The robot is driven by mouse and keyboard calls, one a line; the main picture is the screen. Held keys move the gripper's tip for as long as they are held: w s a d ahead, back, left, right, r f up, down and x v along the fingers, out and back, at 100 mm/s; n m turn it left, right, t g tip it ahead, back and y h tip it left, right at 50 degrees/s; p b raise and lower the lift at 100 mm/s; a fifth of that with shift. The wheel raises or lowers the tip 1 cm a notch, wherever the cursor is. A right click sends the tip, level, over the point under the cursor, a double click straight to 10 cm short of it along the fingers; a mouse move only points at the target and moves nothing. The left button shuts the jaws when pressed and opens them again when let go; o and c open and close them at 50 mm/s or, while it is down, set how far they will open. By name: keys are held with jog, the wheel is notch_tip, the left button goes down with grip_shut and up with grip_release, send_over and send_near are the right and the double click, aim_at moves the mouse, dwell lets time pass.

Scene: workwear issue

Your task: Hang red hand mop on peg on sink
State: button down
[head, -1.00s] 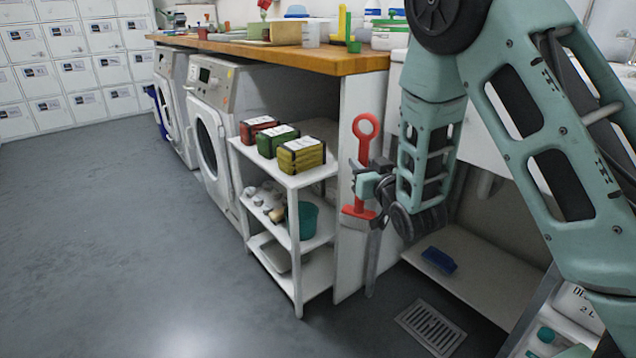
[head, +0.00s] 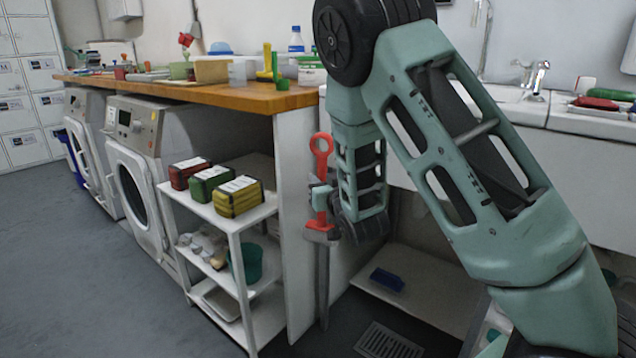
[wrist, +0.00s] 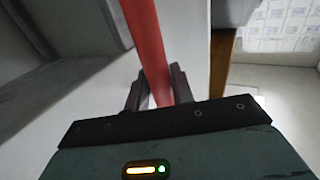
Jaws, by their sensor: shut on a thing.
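The red hand mop (head: 321,152) hangs upright in my gripper (head: 322,196), with its ring end up and its wider end down. My gripper is shut on the red handle, which also runs between the two dark fingers (wrist: 156,90) in the wrist view. The mop is in front of the white end panel of the counter. The white sink (head: 520,112) stands to the right, behind my arm. I cannot make out a peg on it; my arm hides part of its front.
A white shelf rack (head: 232,225) with several boxes stands left of the mop. The wooden counter (head: 215,95) carries bottles and tubs. A blue block (head: 387,279) lies on a low shelf under the sink. A floor drain (head: 388,341) is in front.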

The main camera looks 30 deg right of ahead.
jog(key=w+d+f+b, duration=0.1)
jog(key=w+d, duration=0.1)
jog(key=d, duration=0.4)
jog(key=shift+w+d+f, duration=0.15)
jog(key=shift+f, duration=0.05)
dwell(0.6)
dwell(0.6)
